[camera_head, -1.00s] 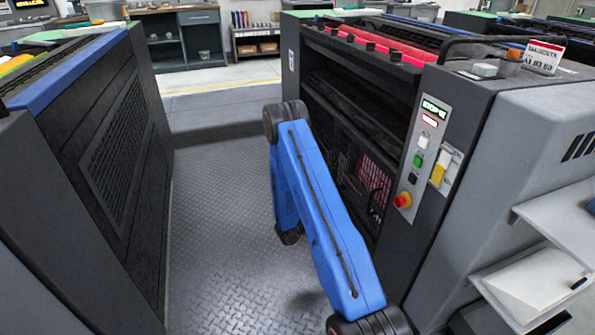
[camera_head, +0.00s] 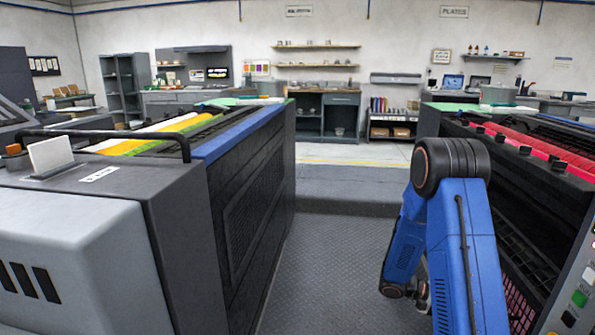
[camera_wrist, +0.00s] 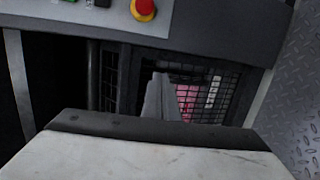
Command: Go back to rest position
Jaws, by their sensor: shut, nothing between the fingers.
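My blue arm stands at the right of the head view, in the aisle beside the right-hand ink unit (camera_head: 515,215). Its dark joint is uppermost, and the lower links are partly hidden behind the front one. In the wrist view my gripper (camera_wrist: 160,95) shows as grey fingers beyond the pale housing at the bottom; it is shut and empty. Behind the fingers is a dark mesh guard (camera_wrist: 215,95) with something pink behind it. A red stop button (camera_wrist: 143,8) on a yellow base is at the top edge.
A left-hand unit (camera_head: 235,190) with yellow and green ink on top walls the aisle's left side. The metal floor (camera_head: 320,265) between the units is clear. A step (camera_head: 345,185) crosses its far end. Cabinets and a bench (camera_head: 328,115) stand at the back wall.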

